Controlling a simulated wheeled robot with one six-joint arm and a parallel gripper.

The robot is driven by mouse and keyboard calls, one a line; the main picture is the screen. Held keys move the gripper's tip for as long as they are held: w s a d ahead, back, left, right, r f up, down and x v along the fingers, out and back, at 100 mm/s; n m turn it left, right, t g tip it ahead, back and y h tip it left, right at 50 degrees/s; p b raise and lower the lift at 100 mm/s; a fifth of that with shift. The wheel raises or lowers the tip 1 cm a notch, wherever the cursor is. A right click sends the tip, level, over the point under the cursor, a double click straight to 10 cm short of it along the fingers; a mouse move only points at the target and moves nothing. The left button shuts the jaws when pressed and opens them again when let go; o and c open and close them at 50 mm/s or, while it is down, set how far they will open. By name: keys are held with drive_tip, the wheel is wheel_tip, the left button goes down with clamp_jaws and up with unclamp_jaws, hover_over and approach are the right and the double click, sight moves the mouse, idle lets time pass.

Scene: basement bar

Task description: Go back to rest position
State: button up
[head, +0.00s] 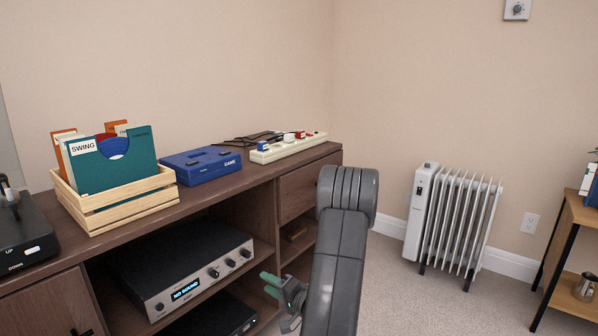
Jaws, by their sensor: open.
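My gripper (271,285) shows low in the middle of the head view, with green fingertips pointing left. It is open, and nothing shows between its fingers. It is in front of the wooden cabinet's (215,207) open lower shelves, to the right of a silver amplifier (200,280). My dark grey arm rises in front of the cabinet's right end and hides part of it. I cannot tell whether the gripper touches the cabinet.
A record crate (122,204), a blue game box (201,164) and a power strip (290,149) stand on the cabinet top. A white radiator (452,222) stands by the right wall. A small shelf (577,210) is at far right. Carpet between is clear.

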sight(234, 265)
drive_tip(key=b+x, duration=0.3)
drive_tip(key=x, duration=1.1)
drive_tip(key=shift+s+a+f, duration=0.1)
drive_tip(key=shift+m, duration=0.7)
drive_tip(key=m, duration=0.2)
drive_tip(key=shift+m+p, duration=0.3)
drive_tip(key=shift+m, duration=0.1)
drive_tip(key=m+p, duration=0.2)
drive_tip(key=m, duration=0.1)
drive_tip(key=shift+r+p, duration=0.3)
drive_tip(key=shift+p, duration=0.1)
drive_tip(key=m+p, duration=0.6)
drive_tip(key=p, duration=0.3)
drive_tip(key=shift+m+y, duration=0.3)
drive_tip(key=shift+m, duration=0.1)
drive_tip(key=m+p, duration=0.2)
drive_tip(key=p, duration=0.1)
drive_tip(key=shift+f, duration=0.1)
drive_tip(key=shift+f+m+p, duration=0.1)
drive_tip(key=shift+m+p, duration=0.5)
drive_tip(key=shift+p, duration=0.1)
drive_tip(key=shift+f, duration=0.1)
